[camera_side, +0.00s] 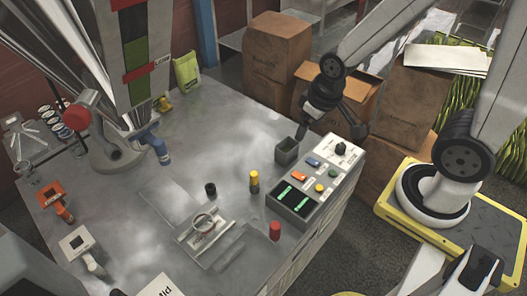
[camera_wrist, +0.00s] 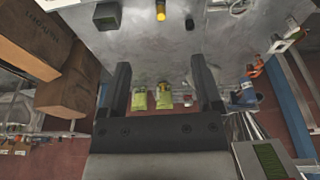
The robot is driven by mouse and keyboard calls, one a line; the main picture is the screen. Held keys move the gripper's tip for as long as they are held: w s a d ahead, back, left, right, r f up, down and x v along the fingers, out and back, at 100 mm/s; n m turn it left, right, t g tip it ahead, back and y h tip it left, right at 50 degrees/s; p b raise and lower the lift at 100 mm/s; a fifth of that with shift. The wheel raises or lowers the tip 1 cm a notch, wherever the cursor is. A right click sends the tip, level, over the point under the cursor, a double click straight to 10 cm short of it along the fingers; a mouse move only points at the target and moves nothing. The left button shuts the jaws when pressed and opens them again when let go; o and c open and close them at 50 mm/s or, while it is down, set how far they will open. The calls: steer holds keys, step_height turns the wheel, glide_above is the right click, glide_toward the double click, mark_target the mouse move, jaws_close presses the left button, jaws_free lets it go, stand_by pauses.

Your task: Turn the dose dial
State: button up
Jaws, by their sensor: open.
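The dose dial appears to be the black knob (camera_side: 340,148) on a white plate at the far end of the control panel (camera_side: 310,187); its setting is too small to read. My gripper (camera_side: 330,129) hangs just above and behind that end of the panel, apart from the knob. In the wrist view my gripper (camera_wrist: 160,75) shows two dark fingers spread wide with nothing held between them. The knob cannot be made out in the wrist view.
A yellow-topped cylinder (camera_side: 254,181) and a red one (camera_side: 275,231) stand beside the panel. Cardboard boxes (camera_side: 278,55) are stacked behind. The table's middle (camera_side: 225,120) is mostly clear.

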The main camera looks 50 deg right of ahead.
steer(key=shift+o, duration=0.7)
steer(key=w+d+f+m, duration=0.5)
steer(key=w+d, duration=0.1)
steer(key=d, duration=0.2)
steer(key=m+g, duration=0.3)
steer(key=m, duration=0.9)
glide_above(342, 146)
steer(key=f, duration=1.9)
steer(key=shift+w+a+f, duration=0.25)
steer(key=shift+w, duration=0.1)
steer(key=shift+s+d+f, duration=0.25)
steer(key=shift+d+f, duration=0.05)
steer(key=shift+f, duration=0.1)
steer(key=shift+f, duration=0.1)
